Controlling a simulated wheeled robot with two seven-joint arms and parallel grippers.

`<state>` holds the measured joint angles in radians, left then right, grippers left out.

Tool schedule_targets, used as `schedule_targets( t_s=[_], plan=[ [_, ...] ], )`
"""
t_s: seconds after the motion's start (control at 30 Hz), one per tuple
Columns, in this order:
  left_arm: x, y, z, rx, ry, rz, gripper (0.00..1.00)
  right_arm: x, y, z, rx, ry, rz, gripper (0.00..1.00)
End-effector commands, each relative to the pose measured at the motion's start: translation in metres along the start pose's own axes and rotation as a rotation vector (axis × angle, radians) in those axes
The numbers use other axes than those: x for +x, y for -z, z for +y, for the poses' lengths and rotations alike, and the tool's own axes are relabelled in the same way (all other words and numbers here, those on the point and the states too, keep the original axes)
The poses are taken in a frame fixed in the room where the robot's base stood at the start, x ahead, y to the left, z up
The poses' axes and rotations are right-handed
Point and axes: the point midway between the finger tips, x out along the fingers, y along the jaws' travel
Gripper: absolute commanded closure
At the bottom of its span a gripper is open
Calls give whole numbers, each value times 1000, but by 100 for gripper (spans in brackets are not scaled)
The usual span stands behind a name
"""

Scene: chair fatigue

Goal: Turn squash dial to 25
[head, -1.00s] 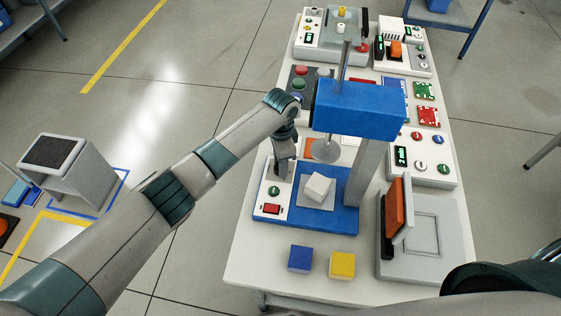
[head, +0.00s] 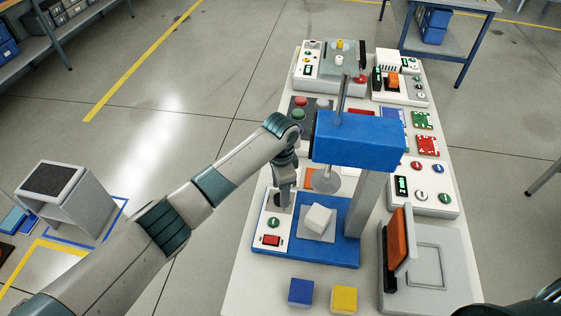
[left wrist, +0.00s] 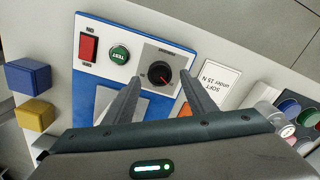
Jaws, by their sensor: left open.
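The squash dial (left wrist: 160,76) is a round black knob with a red pointer mark on a grey plate, seen in the left wrist view. It sits on the white control strip of the blue press (head: 335,250), beside a green TEST button (left wrist: 119,54) and a red switch (left wrist: 89,47). My left gripper (left wrist: 158,88) is open, with its two fingers apart on either side of the dial; I cannot tell if they touch it. In the head view my left gripper (head: 283,200) points down over the strip and hides the dial. My right gripper is not in view.
A white cube (head: 318,218) rests on the press plate under a round disc (head: 326,180). A blue cube (head: 300,291) and a yellow cube (head: 344,298) lie in front. A grey device with an orange panel (head: 399,252) stands at right. Other machines fill the table's back.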

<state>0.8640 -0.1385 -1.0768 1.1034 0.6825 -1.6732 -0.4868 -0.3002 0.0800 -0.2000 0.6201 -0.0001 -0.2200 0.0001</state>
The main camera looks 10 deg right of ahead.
Motion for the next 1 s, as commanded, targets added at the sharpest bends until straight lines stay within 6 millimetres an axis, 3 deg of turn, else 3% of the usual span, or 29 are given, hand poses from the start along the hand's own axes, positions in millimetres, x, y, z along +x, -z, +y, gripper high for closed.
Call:
schedule_targets(
  t_s=[0.5,0.7,1.0],
  plan=[
    [-97,0,-1,1,6,3,49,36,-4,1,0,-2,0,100],
    [-134,0,-2,0,5,1,49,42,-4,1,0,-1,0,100],
    [-153,0,-1,0,3,0,49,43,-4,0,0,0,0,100]
  ],
)
